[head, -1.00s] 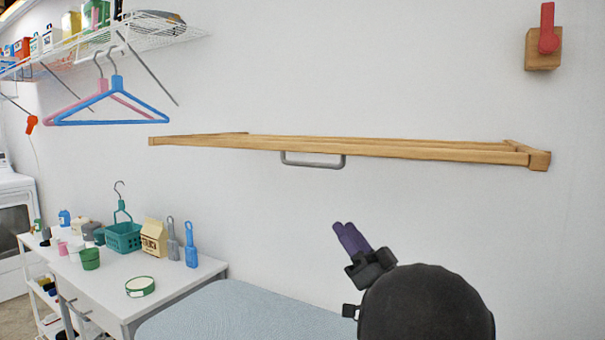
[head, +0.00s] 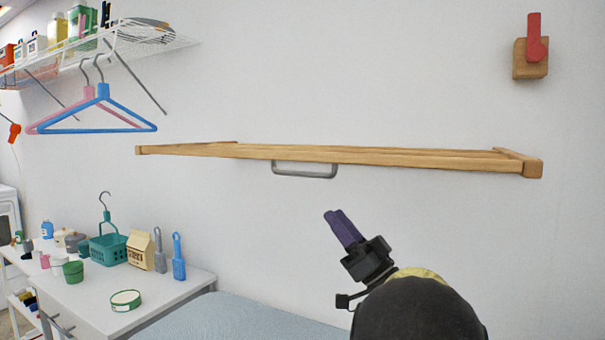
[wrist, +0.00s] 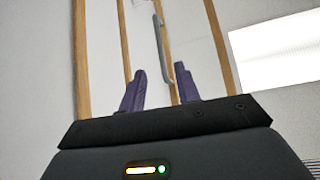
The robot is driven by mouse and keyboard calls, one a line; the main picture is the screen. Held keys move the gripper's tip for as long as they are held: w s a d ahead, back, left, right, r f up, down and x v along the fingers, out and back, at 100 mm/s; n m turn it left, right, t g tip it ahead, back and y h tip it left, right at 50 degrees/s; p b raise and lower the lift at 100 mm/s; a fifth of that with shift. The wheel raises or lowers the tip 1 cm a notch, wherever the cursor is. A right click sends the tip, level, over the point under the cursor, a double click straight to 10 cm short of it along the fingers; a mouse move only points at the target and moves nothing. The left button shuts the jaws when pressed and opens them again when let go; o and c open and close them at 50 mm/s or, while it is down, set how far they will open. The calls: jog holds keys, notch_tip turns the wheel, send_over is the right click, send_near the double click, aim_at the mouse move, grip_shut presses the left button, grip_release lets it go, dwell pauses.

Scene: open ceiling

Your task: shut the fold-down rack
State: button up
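The fold-down rack (head: 400,157) is a light wooden frame standing out from the white wall, nearly level, so it is open. A grey metal handle (head: 304,175) hangs under its front rail. In the wrist view the rack's wooden bars (wrist: 82,60) run up the picture, with the handle (wrist: 161,45) above and between my fingers. My gripper (head: 335,216) has purple fingers and is below the rack, right of the handle and apart from it. In the wrist view my gripper (wrist: 160,80) has its fingers spread with nothing between them.
A red latch on a wooden block (head: 532,50) is on the wall at upper right. A wire shelf (head: 150,42) with hangers (head: 95,112) is at upper left. A white table (head: 170,297) with small items is at lower left. A light blue surface (head: 240,320) lies below.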

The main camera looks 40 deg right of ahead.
aim_at(303, 174)
jog(key=x, duration=1.2)
jog(key=shift+w+r+p, duration=0.25)
jog(key=shift+w+p, duration=0.05)
jog(key=shift+p, duration=0.1)
grip_shut()
